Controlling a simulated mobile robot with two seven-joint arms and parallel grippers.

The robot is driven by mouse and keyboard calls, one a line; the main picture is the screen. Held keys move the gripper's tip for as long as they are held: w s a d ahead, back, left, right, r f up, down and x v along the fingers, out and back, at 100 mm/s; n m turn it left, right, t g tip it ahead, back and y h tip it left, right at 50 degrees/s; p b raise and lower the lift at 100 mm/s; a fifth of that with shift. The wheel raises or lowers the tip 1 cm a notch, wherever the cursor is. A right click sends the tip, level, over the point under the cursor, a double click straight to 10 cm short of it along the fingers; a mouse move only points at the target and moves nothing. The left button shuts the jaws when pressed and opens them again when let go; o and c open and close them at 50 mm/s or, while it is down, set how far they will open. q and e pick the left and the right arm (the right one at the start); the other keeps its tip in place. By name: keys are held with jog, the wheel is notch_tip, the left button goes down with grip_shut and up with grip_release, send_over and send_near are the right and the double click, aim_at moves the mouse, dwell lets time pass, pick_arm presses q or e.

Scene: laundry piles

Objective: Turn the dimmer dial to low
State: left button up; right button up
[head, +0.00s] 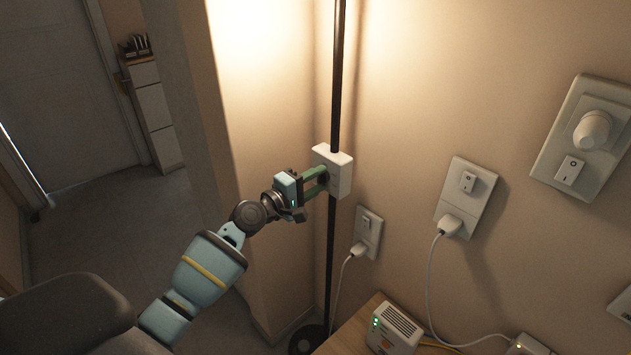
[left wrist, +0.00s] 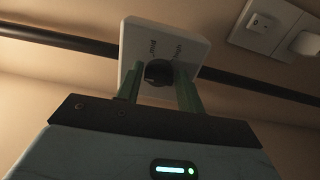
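The black dimmer dial (left wrist: 157,72) sits on the face of a white box with two dark markings above it. The box (head: 341,172) is fixed to the black lamp pole in the head view. My left gripper (head: 322,181) reaches the box from the left. In the left wrist view its two green fingers (left wrist: 158,82) lie on either side of the dial, close against it, and seem shut on it. The dial is hidden in the head view. My right gripper is not in view.
The black pole (head: 338,75) stands in the wall corner on a round base (head: 308,339). Right of it are wall plates with plugs and cords (head: 467,197) and a plate with a white round fitting (head: 590,130). A white device (head: 395,328) sits on a wooden surface (head: 352,332).

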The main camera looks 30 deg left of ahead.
pick_arm(q)
jog(key=o, duration=0.3)
jog(key=v, duration=0.7)
jog(key=shift+s, duration=0.4)
jog(key=shift+a, duration=0.1)
